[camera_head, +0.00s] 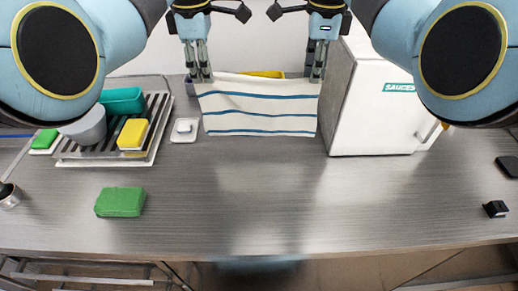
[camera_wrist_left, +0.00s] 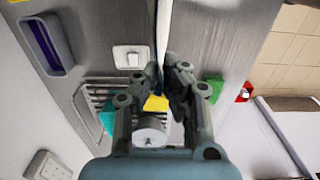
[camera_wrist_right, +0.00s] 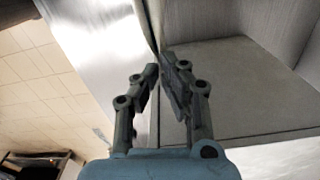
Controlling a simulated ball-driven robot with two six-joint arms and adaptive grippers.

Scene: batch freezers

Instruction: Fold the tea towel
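The tea towel (camera_head: 262,109), cream with blue stripes, hangs spread between my two grippers at the back of the steel worktop. Its lower edge is near or on the worktop; I cannot tell if it touches. My left gripper (camera_head: 203,78) is shut on its upper left corner. My right gripper (camera_head: 317,77) is shut on its upper right corner. In the left wrist view the towel (camera_wrist_left: 163,30) shows edge-on as a thin pale strip between the fingertips. In the right wrist view the fingertips (camera_wrist_right: 161,66) are close together, and the towel is hard to make out.
A white freezer box (camera_head: 377,105) stands just right of the towel. At left, a slatted tray (camera_head: 78,151) holds a yellow block (camera_head: 132,134), a grey cup and a teal container. A green sponge (camera_head: 120,202) lies front left. The middle front of the worktop (camera_head: 270,195) is clear.

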